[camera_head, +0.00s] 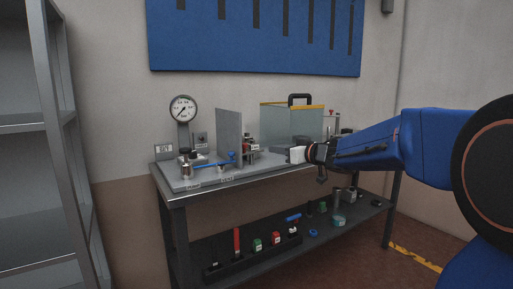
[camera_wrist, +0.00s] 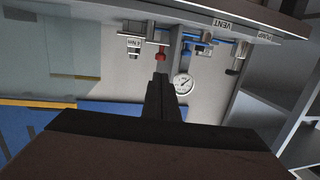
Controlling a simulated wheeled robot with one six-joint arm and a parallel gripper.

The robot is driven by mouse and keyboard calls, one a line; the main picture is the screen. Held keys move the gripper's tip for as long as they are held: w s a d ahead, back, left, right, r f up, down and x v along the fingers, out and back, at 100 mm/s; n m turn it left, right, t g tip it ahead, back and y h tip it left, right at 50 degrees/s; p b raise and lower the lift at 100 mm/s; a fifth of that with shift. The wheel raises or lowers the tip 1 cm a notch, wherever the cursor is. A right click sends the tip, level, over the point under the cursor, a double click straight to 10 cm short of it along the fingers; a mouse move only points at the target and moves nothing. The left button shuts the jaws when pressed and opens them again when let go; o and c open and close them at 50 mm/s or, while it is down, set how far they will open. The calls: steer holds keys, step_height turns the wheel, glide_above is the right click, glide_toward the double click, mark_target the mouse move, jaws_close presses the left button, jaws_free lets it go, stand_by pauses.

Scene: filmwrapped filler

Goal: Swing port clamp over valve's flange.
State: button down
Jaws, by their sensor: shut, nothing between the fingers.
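My gripper (camera_head: 309,154) is over the right part of the bench, its dark fingers (camera_wrist: 161,78) shut and empty in the wrist view. A valve-like fitting with blue parts (camera_head: 214,163) sits on the left of the grey bench board, left of the upright grey panel (camera_head: 229,137). It shows upside down in the wrist view (camera_wrist: 205,45), near the VENT label (camera_wrist: 222,23). A fitting with red and black parts (camera_head: 251,145) stands just right of the panel; a red knob (camera_wrist: 160,52) shows in the wrist view. I cannot make out which part is the port clamp or the flange.
A pressure gauge (camera_head: 183,108) stands at the back left. A clear box with a yellow rim (camera_head: 292,122) and black handle is behind my gripper. The lower shelf (camera_head: 270,255) holds several small parts. Grey shelving (camera_head: 45,120) stands at the left.

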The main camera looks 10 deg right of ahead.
mark_target(246, 145)
steer(key=x, duration=1.4)
stand_by(0.4)
